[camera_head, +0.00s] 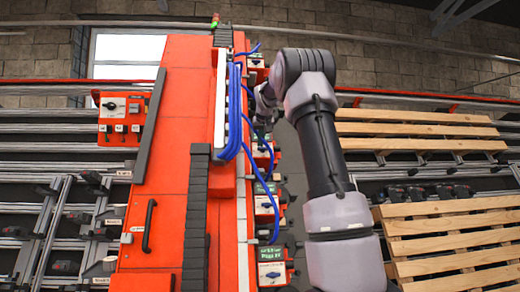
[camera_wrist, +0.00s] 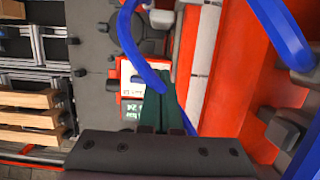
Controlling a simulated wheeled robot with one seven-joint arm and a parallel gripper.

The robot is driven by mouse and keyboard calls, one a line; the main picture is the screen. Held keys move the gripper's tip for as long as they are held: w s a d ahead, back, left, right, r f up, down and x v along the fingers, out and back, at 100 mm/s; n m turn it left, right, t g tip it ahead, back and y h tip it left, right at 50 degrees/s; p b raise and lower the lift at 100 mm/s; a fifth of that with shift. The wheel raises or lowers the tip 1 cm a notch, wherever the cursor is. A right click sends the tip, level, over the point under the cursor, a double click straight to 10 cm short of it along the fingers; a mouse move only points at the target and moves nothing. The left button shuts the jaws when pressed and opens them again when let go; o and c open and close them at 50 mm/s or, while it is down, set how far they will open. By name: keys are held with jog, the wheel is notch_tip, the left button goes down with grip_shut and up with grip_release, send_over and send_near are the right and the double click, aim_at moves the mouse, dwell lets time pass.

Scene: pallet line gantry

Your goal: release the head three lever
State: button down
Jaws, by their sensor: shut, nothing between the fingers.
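Several orange head units stand in a column along the right side of the orange gantry. The lowest one (camera_head: 272,268) shows a green label and a small dark handle on a white plate. I cannot read which unit is head three, and its lever is not clearly visible. My gripper (camera_head: 264,112) is beside the upper units, its fingertips hard to make out there. In the wrist view my gripper (camera_wrist: 163,122) is shut and empty, pointing at a white and green label plate (camera_wrist: 130,104). A blue hose (camera_wrist: 137,50) curves just past the fingertips.
Blue hoses (camera_head: 236,110) loop down beside the units, close to my arm. An orange control box (camera_head: 122,117) with switches is at left. Pallets (camera_head: 450,240) are stacked at right, and a black handle (camera_head: 149,226) is on the gantry's front.

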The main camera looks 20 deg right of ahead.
send_over(259, 169)
jog(key=w, duration=0.1)
jog(key=f, duration=0.5)
jog(key=shift+d+f, duration=0.1)
jog(key=shift+d, duration=0.2)
jog(key=f, duration=0.1)
jog(key=s+f, duration=0.1)
jog(key=shift+a+f, duration=0.15)
jog(key=shift+f, duration=0.2)
jog(key=shift+s+f, duration=0.1)
jog(key=shift+f, duration=0.5)
